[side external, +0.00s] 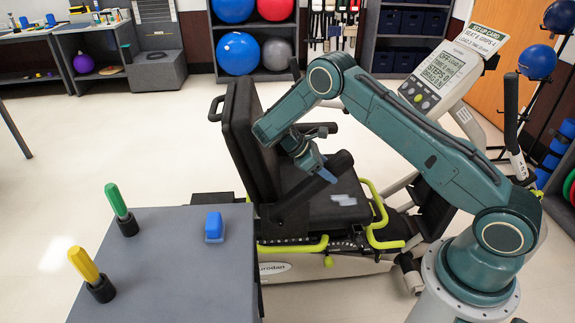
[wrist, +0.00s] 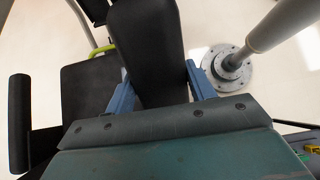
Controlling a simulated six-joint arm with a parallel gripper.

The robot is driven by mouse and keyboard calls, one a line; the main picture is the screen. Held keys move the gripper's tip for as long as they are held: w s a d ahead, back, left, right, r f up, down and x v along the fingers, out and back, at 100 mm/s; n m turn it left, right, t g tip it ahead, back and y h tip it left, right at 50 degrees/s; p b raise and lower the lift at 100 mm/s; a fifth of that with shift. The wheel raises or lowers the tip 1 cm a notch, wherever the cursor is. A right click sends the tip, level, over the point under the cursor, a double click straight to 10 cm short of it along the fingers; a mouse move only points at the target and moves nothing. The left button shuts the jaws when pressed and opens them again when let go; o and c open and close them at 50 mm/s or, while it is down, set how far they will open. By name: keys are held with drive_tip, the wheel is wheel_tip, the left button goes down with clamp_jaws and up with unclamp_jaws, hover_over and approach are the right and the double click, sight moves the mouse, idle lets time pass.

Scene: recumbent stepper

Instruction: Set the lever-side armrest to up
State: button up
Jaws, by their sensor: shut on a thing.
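The stepper's near armrest (side external: 296,194) is a long black pad beside the seat (side external: 340,206). In the side view it slants, its front end higher than its rear. My gripper (side external: 322,172) is at the front part of this pad, with blue fingers. In the wrist view my gripper (wrist: 158,80) has one finger on each side of the black pad (wrist: 148,45) and is shut on it. The far armrest (side external: 320,128) is roughly level beside the backrest (side external: 250,138). I cannot tell from labels which armrest is the lever-side one.
A yellow-green lever (side external: 374,212) stands by the seat's front. A grey table (side external: 165,265) in front holds a green-handled peg (side external: 116,200), a yellow-handled peg (side external: 84,265) and a blue block (side external: 214,226). The console (side external: 440,75) is to the right. Open floor lies left.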

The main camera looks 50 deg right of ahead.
idle(0.4)
drive_tip(key=o, duration=1.4)
drive_tip(key=shift+r, duration=0.1)
drive_tip(key=shift+v, duration=0.85)
drive_tip(key=r, duration=0.6)
drive_tip(key=shift+w+a, duration=0.3)
drive_tip(key=shift+a, duration=0.05)
drive_tip(key=shift+r, duration=0.9)
